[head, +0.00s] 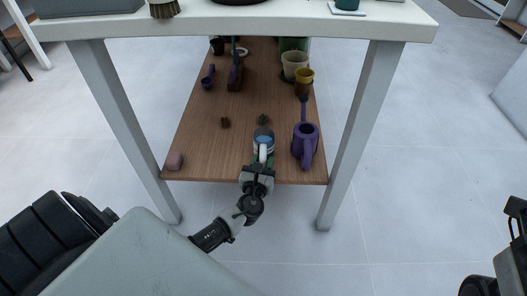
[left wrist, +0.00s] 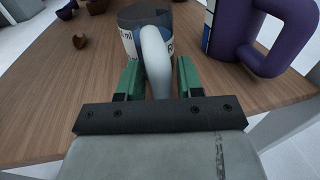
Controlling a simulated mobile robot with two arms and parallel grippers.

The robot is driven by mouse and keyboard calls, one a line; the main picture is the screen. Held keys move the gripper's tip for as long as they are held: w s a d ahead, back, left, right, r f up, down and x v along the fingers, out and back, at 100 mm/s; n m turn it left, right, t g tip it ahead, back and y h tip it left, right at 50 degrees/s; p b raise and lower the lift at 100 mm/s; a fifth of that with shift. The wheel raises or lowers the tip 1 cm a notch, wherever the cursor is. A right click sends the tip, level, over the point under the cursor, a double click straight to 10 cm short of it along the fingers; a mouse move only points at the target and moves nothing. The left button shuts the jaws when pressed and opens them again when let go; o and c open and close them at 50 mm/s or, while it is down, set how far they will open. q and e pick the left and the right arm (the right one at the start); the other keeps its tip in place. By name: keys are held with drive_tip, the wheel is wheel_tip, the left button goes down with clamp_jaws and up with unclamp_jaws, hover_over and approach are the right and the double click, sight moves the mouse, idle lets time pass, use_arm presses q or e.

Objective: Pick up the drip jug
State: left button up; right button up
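The drip jug (head: 263,139) stands near the front edge of the low wooden shelf. It is dark and blue-grey with a pale handle turned toward me. In the left wrist view the jug (left wrist: 140,22) shows a white printed label, and its handle (left wrist: 157,62) comes down between my fingers. My left gripper (head: 260,166) is at the handle from the front. Its green fingers (left wrist: 158,80) are apart, one on each side of the handle, with a narrow gap visible. The handle's lower end is hidden by the gripper.
A purple watering can (head: 305,142) stands close to the jug's right and also shows in the left wrist view (left wrist: 233,25). Pots stand farther back.

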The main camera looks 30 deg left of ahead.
use_arm(q)
clamp_jaws()
drive_tip(key=shift+r, duration=0.15)
